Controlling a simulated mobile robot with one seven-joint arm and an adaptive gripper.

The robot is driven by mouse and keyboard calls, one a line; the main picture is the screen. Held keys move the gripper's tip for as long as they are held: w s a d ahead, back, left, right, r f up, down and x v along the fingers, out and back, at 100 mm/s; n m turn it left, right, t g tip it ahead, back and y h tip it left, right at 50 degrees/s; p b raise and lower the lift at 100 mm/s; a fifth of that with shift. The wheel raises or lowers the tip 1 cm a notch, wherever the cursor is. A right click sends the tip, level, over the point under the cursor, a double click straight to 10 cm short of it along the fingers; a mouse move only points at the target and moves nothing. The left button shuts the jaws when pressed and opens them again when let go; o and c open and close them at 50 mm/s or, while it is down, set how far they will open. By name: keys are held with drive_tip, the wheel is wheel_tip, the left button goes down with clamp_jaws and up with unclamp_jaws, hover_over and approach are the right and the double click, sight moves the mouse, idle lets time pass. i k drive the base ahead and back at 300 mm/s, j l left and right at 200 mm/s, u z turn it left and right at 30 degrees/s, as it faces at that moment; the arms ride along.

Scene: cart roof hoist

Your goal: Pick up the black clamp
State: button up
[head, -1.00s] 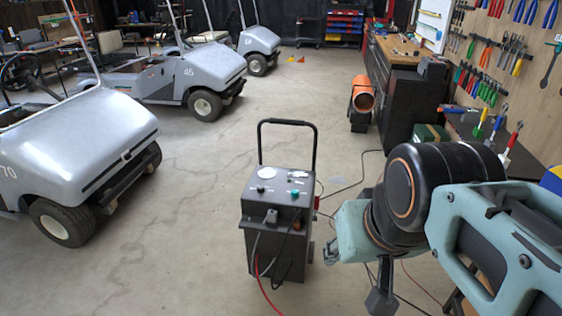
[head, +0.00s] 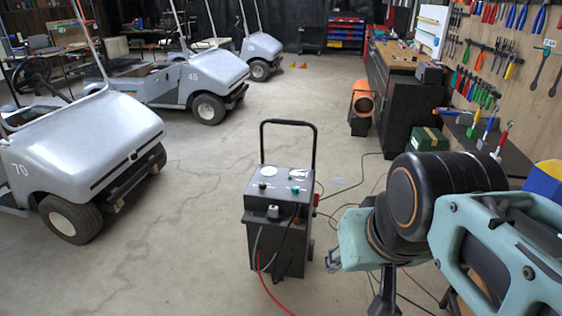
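A dark charger box (head: 278,238) on wheels with an upright handle stands on the floor at the centre of the head view. A small dark shape (head: 296,222) at its upper front, with a black cable below it, may be the black clamp. It is too small to be sure. A red piece (head: 316,200) shows on the box's right side. My arm reaches in from the right, its wrist to the right of the box and apart from it. A dark part below the wrist, maybe my gripper (head: 384,300), is cut by the bottom edge; its fingers cannot be made out.
A red cable (head: 268,283) runs from the box to the floor's front. Dark cables lie on the floor to its right. Grey carts (head: 85,145) stand at the left. A workbench (head: 402,95), an orange cylinder (head: 362,103) and a green box (head: 428,139) stand at the right. Floor left of the box is clear.

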sight(297, 217)
drive_tip(key=l+z, duration=0.1)
drive_tip(key=z, duration=2.4)
drive_tip(key=u, duration=2.5)
drive_tip(key=i+u, duration=0.15)
drive_tip(key=i, duration=0.4)
drive_tip(key=i+l+u, duration=0.15)
drive_tip(key=i, duration=0.35)
drive_tip(key=i+l+u, duration=0.2)
drive_tip(key=i, duration=0.35)
drive_tip(key=j, duration=0.1)
